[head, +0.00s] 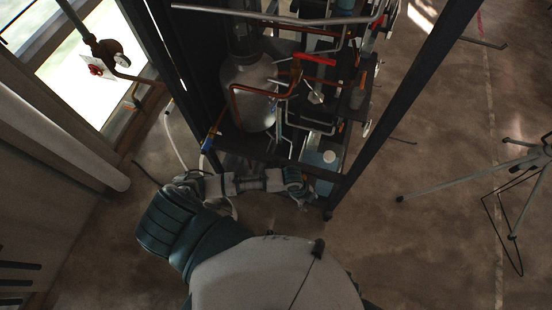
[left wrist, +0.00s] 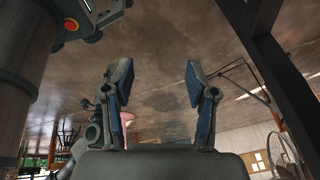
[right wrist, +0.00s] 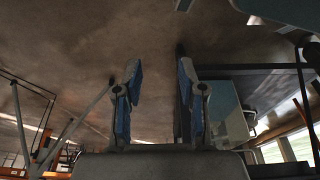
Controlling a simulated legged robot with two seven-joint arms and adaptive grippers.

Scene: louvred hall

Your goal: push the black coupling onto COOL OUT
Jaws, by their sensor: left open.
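I cannot make out the black coupling or any COOL OUT label in these views. The machine in the dark frame has a pale tank (head: 249,90) with copper pipes around it. A pale hose (head: 173,137) runs down at the frame's left side, near a blue fitting (head: 206,146). In the left wrist view my left gripper (left wrist: 158,82) is open, with its blue-padded fingers apart and nothing between them. In the right wrist view my right gripper (right wrist: 160,82) is open and empty. My arm links cover the lower front of the machine in the head view.
A dark frame post (head: 400,105) slants along the machine's right side. A tripod stand (head: 470,180) is on the floor at right. A pipe with a gauge and red handle (head: 107,55) is by the window at left. The floor (head: 420,240) between machine and tripod is clear.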

